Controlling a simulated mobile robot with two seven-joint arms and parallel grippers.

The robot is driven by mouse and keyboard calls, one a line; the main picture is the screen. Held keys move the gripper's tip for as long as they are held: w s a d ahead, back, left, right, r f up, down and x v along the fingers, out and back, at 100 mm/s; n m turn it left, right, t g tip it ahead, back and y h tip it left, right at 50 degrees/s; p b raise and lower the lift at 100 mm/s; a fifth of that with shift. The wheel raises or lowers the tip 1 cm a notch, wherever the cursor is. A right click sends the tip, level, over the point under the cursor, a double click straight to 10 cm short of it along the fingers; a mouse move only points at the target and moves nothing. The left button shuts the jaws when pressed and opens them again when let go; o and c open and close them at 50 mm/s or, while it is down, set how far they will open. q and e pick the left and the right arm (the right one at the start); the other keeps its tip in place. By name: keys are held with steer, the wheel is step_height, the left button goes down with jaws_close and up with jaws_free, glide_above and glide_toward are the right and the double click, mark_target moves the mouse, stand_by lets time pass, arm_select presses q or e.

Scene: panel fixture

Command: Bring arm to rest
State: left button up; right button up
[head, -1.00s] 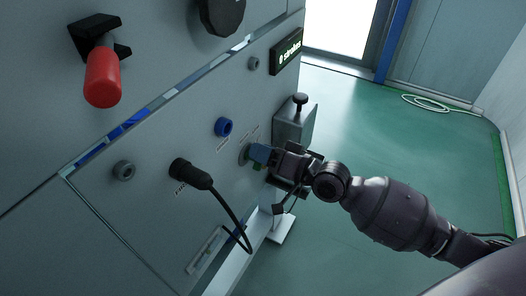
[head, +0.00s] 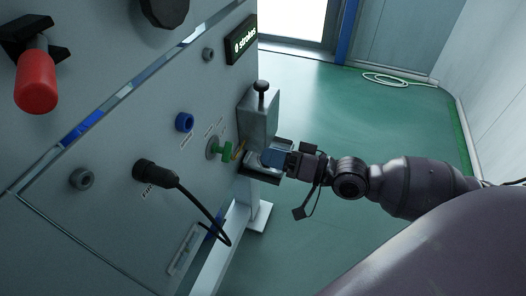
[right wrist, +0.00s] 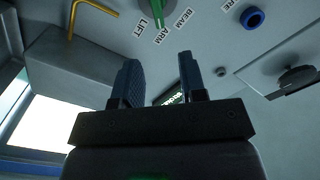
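The grey panel carries a round selector with a green handle (head: 222,150); in the right wrist view the green handle (right wrist: 160,10) points between labels reading LIFT, ARM and BEAM. My right gripper (head: 270,158) is to the right of the selector and apart from it, in front of a small grey tray (head: 262,178). In the right wrist view its two blue fingers (right wrist: 158,62) stand apart with nothing between them. My left gripper is not in view.
A grey box with a black knob (head: 261,112) stands by the panel edge; a brass bent rod (right wrist: 88,8) is near it. A black plug (head: 155,174) with cable, a blue ring (head: 184,122) and a red handle (head: 36,82) are on the panel.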

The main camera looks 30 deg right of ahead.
steer(key=shift+s, duration=0.1)
stand_by(0.6)
steer(key=s+d+f+n+g+h+p, duration=0.1)
steer(key=s+d+f+n+h+p, duration=0.15)
steer(key=s+f+n+h, duration=0.35)
arm_select(q)
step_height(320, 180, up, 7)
steer(key=p, duration=0.5)
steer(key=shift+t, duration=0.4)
arm_select(e)
steer(key=s+f+m+g+h, duration=0.2)
steer(key=s+f+h, duration=0.3)
steer(key=s, duration=0.8)
steer(key=shift+s+d+f+m, duration=0.2)
steer(key=shift+s+f+m, duration=0.05)
steer(key=shift+f+m, duration=0.5)
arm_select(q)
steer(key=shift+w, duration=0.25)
